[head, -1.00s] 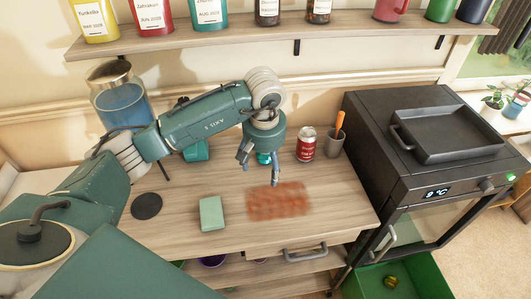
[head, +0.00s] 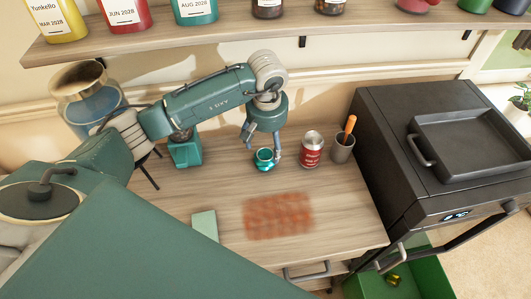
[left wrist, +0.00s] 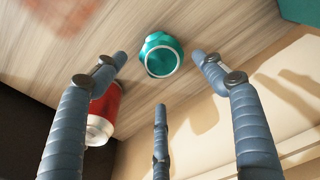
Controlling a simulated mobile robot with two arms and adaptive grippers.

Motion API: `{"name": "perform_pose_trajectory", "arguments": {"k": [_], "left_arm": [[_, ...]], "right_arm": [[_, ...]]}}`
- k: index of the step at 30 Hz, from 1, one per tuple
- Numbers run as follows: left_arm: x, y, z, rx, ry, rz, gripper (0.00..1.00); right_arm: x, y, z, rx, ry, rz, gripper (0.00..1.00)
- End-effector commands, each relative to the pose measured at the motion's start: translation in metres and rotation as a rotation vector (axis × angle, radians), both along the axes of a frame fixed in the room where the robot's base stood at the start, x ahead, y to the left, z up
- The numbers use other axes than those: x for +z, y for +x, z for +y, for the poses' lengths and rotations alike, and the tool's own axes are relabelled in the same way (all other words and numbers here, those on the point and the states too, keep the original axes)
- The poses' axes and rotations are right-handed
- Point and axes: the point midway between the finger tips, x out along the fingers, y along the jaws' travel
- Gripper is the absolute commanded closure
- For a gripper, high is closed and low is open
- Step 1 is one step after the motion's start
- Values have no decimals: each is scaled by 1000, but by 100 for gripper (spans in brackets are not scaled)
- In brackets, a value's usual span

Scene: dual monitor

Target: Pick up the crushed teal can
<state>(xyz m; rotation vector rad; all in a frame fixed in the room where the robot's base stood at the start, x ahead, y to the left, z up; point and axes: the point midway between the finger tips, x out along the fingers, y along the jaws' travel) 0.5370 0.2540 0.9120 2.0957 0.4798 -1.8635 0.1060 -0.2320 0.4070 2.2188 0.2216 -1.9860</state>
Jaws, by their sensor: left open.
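The crushed teal can (head: 264,162) stands on the wooden worktop, left of a red can. My left gripper (head: 263,151) hangs over it, open, with fingers on either side of the can in the head view. In the left wrist view the teal can (left wrist: 161,54) shows whole between the spread fingertips (left wrist: 159,60), with space on both sides. I see no finger closed on it. My right gripper is not in view.
The red can (head: 312,150) stands close to the right finger, and a grey cup (head: 342,149) with an orange-handled item is beside it. A teal box-like object (head: 187,152) stands at left. A shelf (head: 240,42) with jars runs above. The front worktop has a reddish patch (head: 278,216) and a green block (head: 205,224).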

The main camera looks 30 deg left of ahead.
Motion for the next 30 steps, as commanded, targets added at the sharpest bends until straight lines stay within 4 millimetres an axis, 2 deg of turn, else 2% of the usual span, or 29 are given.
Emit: {"name": "perform_pose_trajectory", "arguments": {"k": [3,6,9,14,18,26,27,30], "left_arm": [[-15,1,1,2,0,2,29],[-22,3,1,1,-1,0,29],[-29,2,3,3,-1,2,29],[-52,1,6,2,-1,5,29],[-70,4,7,1,-1,0,29],[-75,6,8,0,0,-3,29],[-75,6,8,0,0,-2,31],[-75,6,8,0,0,-2,51]], "right_arm": [[5,-14,-3,0,-4,18,61],[5,-28,-7,0,-9,37,61],[11,-33,-9,1,-12,45,61],[28,-23,-8,0,-10,33,61],[31,-10,-6,0,-8,12,61],[30,-9,-2,-1,-3,10,61],[30,-9,-1,-1,-1,11,61],[30,-11,1,-2,1,14,61]]}}
